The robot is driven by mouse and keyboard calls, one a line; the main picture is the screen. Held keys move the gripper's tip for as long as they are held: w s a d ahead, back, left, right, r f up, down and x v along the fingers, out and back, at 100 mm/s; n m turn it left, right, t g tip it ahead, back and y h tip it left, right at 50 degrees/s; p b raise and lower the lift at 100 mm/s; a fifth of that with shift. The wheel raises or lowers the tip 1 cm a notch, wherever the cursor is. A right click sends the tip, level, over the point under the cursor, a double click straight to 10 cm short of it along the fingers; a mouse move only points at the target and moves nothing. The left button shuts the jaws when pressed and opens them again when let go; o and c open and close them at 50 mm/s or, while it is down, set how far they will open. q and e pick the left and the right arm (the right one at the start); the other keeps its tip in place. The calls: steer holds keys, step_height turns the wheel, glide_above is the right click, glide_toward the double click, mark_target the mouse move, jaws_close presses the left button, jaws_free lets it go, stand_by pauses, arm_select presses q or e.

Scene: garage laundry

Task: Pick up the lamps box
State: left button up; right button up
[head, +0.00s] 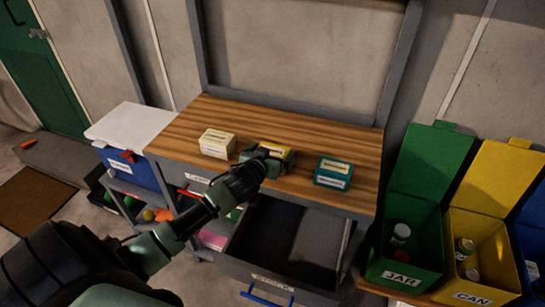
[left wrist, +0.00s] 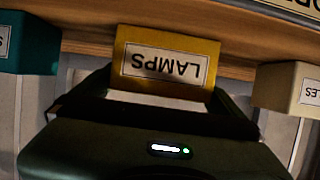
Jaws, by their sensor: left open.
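The lamps box (head: 275,148) is yellow and sits on the wooden workbench top (head: 300,120), between a cream box and a teal box. My left gripper (head: 266,160) is in front of it and hides part of it in the head view. In the left wrist view the lamps box (left wrist: 167,50) shows its white LAMPS label upside down. My left gripper (left wrist: 165,100) is open, with its fingers spread to either side of the box's lower part in the picture. Whether they touch it cannot be told. My right gripper is not in view.
A cream box (head: 217,143) stands to the left and a teal box (head: 333,173) to the right. An empty drawer (head: 290,240) stands open below the bench top.

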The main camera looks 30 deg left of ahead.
arm_select(q)
steer(key=shift+r, duration=0.1)
steer(key=c, duration=1.2)
steer(key=shift+r, duration=0.1)
